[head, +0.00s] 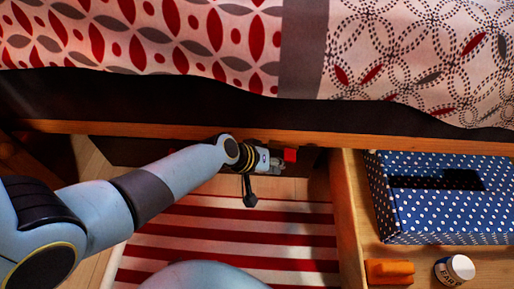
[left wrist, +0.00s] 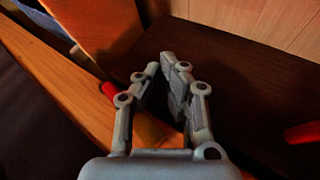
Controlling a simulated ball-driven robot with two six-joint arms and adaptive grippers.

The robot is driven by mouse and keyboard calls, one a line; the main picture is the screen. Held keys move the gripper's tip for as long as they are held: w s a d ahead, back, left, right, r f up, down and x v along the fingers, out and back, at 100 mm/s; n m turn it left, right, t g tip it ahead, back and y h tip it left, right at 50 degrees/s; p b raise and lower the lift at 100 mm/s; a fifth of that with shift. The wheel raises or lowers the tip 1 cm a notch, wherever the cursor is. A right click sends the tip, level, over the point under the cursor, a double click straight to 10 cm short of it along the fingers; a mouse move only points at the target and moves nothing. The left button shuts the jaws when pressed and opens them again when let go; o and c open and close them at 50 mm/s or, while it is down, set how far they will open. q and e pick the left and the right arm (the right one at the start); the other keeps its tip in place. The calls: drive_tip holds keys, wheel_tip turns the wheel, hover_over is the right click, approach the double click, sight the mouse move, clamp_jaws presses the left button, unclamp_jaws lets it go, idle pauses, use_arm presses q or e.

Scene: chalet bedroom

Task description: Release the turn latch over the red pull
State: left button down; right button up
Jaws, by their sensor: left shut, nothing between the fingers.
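My left gripper (head: 277,163) is at the dark front under the bed's wooden rail, its fingers pointing right. In the left wrist view its fingertips (left wrist: 164,66) are close together, with nothing held. A small red piece (head: 290,155) shows just beyond the fingers in the head view. In the left wrist view one red piece (left wrist: 108,90) is by the rail, left of the fingers, and another red piece (left wrist: 300,132) is at the right edge. I cannot tell which is the pull. A yellowish piece (left wrist: 150,128) shows between the finger links; I cannot make out the latch clearly.
An open wooden drawer (head: 347,205) at the right holds a blue dotted box (head: 440,220), an orange block (head: 390,271) and a small jar (head: 455,269). The wooden rail (head: 100,128) runs above my gripper. A red-striped rug (head: 235,238) lies below.

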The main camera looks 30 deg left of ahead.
use_arm(q)
drive_tip(key=shift+r+p, duration=0.7)
drive_tip(key=shift+r, duration=0.1)
use_arm(e)
drive_tip(key=shift+r, duration=0.75)
use_arm(q)
drive_tip(key=s+a+f+b, duration=0.5)
drive_tip(key=s+f, duration=0.2)
drive_tip(key=f, duration=0.1)
drive_tip(key=shift+a+f+b, duration=0.15)
drive_tip(key=shift+f+b, duration=0.15)
drive_tip(key=shift+f, duration=0.1)
use_arm(e)
wheel_tip(320, 180, down, 7)
drive_tip(key=s+a, duration=0.1)
drive_tip(key=s, duration=0.1)
drive_tip(key=shift+s+a+g, duration=0.2)
drive_tip(key=shift+s+g, duration=0.15)
drive_tip(key=shift+g, duration=0.05)
use_arm(q)
drive_tip(key=shift+s+r, duration=0.1)
use_arm(e)
drive_tip(key=shift+w+r, duration=0.1)
drive_tip(key=shift+r, duration=0.05)
